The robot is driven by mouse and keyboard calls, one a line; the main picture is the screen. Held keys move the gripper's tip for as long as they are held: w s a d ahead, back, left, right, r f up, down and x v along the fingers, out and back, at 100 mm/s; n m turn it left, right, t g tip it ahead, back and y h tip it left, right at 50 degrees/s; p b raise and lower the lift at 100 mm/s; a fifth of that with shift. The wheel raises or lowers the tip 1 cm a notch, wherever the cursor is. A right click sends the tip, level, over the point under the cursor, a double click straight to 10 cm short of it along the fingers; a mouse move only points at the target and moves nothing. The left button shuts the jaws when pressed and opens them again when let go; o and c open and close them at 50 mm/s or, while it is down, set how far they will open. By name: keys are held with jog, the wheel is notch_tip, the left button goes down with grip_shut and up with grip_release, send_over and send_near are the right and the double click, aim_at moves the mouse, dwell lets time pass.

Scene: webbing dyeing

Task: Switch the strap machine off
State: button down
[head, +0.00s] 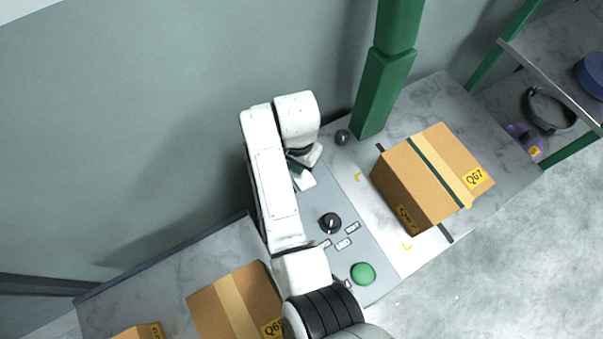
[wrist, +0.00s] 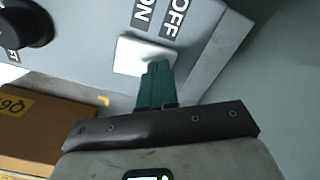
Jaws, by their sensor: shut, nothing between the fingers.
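The strap machine's grey control panel (head: 345,257) lies mid-picture in the head view, partly hidden by my arm. A white square switch plate (wrist: 138,54) shows in the wrist view, beside the ON label (wrist: 143,12) and OFF label (wrist: 173,18). It also shows in the head view (head: 306,181). My gripper (wrist: 156,68) has its teal fingers shut and empty, with the tips over the plate's lower right part. I cannot tell whether they touch it. In the head view the gripper (head: 296,164) is mostly hidden. A black knob (head: 330,222) and green button (head: 362,273) are also on the panel.
A strapped carton marked Q67 (head: 413,183) stands right of the panel. A green post (head: 382,93) rises behind it, near a dark ball-shaped knob (head: 342,137). Another carton (head: 218,304) sits at lower left. A rack with a dark strap coil (head: 549,109) stands at right.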

notch_tip(320, 180, up, 7)
jog(key=p, duration=0.6)
jog(key=shift+p, duration=0.35)
jog(key=shift+d+f, duration=0.1)
